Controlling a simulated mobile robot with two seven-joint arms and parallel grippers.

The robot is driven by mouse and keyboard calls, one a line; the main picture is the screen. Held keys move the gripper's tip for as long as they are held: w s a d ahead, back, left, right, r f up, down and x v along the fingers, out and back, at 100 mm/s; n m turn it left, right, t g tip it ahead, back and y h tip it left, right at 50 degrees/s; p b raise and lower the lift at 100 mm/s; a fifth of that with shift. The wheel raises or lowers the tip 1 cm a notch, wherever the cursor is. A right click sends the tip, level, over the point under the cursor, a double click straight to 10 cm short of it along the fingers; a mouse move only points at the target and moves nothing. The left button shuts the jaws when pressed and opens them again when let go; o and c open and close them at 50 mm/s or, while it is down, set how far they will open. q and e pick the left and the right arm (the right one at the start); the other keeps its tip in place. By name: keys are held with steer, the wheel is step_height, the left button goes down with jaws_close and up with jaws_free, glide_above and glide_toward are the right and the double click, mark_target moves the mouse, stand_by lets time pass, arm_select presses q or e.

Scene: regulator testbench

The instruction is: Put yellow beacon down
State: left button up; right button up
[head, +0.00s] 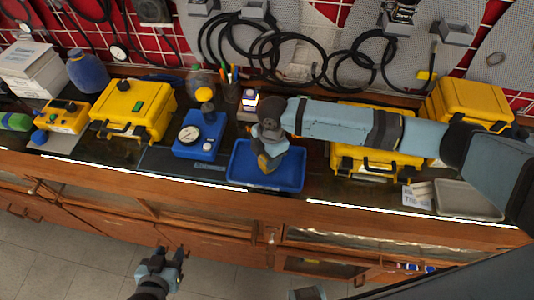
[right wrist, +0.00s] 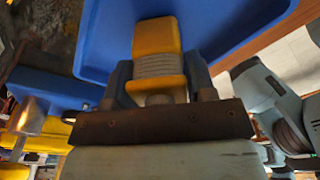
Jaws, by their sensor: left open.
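The yellow beacon (right wrist: 157,50), with a ribbed grey band, is between the fingers of my right gripper (right wrist: 160,78) in the right wrist view. The fingers lie close along both its sides. In the head view the right gripper (head: 268,160) points down over the blue tray (head: 238,178), and a bit of the beacon (head: 263,163) shows at its tips. I cannot tell whether the beacon touches the tray floor. My left gripper (head: 160,262) is open and empty, low in front of the bench, away from the beacon.
A blue regulator unit with a gauge (head: 198,137) stands left of the tray. Yellow cases (head: 130,110) stand on both sides along the bench. A pen cup (head: 231,92) and a small lamp-like device (head: 250,101) are behind the tray. A grey tray (head: 468,200) lies at right.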

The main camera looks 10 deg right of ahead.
steer(key=o, duration=0.3)
step_height(320, 180, up, 12)
steer(key=d+b, duration=0.1)
steer(key=shift+w+d+r, duration=0.15)
steer(key=shift+w, duration=0.15)
stand_by(0.5)
